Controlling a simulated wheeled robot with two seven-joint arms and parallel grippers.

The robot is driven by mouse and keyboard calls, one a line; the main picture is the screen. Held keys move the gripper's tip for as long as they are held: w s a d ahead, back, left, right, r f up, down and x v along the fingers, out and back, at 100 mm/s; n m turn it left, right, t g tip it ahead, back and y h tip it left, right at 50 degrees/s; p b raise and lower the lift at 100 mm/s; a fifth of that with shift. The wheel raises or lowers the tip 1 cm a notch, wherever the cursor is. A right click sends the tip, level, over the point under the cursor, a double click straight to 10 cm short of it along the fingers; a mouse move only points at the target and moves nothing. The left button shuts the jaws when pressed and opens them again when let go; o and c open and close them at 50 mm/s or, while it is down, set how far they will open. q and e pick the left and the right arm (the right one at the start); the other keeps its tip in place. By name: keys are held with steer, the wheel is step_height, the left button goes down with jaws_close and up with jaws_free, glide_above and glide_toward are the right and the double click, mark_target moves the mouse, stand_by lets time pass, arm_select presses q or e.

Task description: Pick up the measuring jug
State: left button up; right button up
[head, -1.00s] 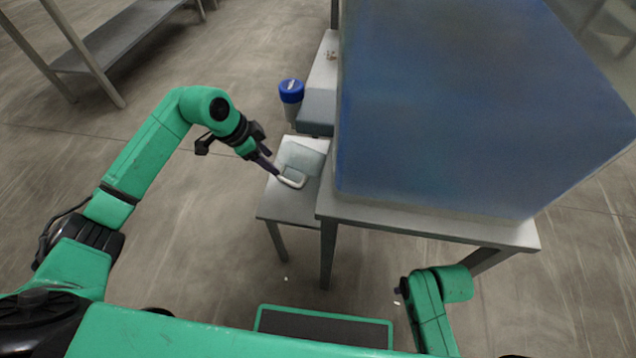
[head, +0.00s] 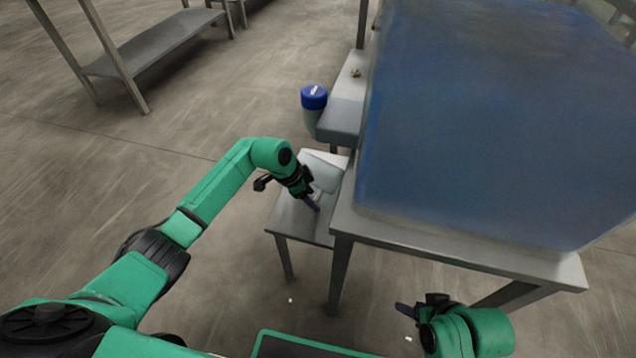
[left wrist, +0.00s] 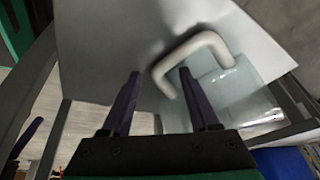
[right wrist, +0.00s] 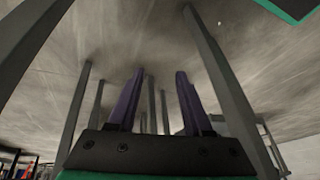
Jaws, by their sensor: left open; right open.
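The measuring jug (head: 325,174) is a pale, see-through vessel on the small grey table, partly hidden by my left arm in the head view. In the left wrist view its clear body (left wrist: 232,88) lies right of the fingers, and its white U-shaped handle (left wrist: 207,37) reaches towards them. My left gripper (head: 314,207) is open at the handle. In the left wrist view (left wrist: 158,75) part of the handle shows between the fingers; contact cannot be told. My right gripper (head: 405,308) is open and empty, low in front of the larger table; it also shows in the right wrist view (right wrist: 160,72).
A large blue box-like block (head: 490,120) fills the larger table (head: 450,254) on the right. A blue-lidded container (head: 314,98) stands behind the small table (head: 288,222), beside a grey ledge (head: 342,122). A shelf rack (head: 155,45) is at the back left. The floor at left is clear.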

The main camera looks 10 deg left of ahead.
arm_select(q)
jaws_close()
steer(key=shift+r, duration=0.2)
